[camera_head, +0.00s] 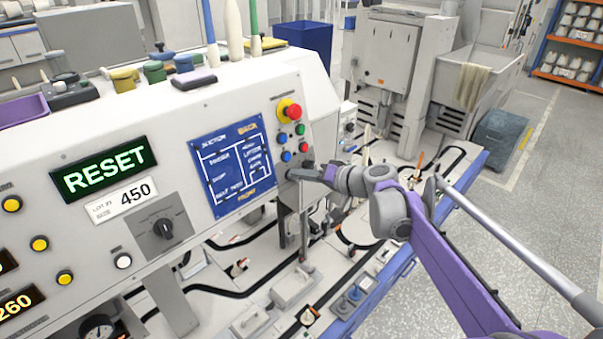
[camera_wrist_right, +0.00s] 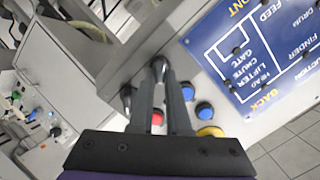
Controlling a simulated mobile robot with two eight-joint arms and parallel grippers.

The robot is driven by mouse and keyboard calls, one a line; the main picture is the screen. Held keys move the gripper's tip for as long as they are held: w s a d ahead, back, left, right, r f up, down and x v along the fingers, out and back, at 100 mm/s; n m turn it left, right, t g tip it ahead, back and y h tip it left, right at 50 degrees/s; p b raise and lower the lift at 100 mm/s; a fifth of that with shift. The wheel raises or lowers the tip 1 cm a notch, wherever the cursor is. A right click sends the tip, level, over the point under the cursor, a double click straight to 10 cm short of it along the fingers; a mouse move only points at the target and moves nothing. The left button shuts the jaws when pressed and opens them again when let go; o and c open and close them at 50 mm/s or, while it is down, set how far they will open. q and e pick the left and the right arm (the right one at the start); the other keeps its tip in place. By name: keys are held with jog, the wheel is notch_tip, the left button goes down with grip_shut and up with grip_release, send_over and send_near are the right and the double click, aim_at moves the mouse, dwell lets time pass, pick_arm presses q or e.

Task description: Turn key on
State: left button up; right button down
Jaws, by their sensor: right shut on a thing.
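My right gripper (camera_head: 308,172) reaches in from the right to the lower right part of the machine's control panel (camera_head: 232,100). Its dark fingers (camera_wrist_right: 159,80) are shut on a small dark key at the panel face, below the coloured buttons. The key is mostly hidden by the fingertips, so its angle cannot be read. In the head view the fingers cover the key. The lit display (camera_head: 104,169) reads RESET. My left gripper is out of view.
Beside the fingers are a red button (camera_wrist_right: 157,117), blue buttons (camera_wrist_right: 204,111) and the yellow-based red emergency stop (camera_head: 290,110). A blue diagram plate (camera_head: 233,165) lies to their left. A selector knob (camera_head: 163,228) is farther left. Machine rails and fittings lie below.

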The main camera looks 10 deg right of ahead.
jog(key=shift+f+m, duration=0.1)
jog(key=shift+m, duration=0.9)
jog(key=c, duration=0.9)
grip_release()
jog(key=shift+d, duration=0.1)
jog(key=v, duration=1)
jog(key=shift+s+d, duration=0.3)
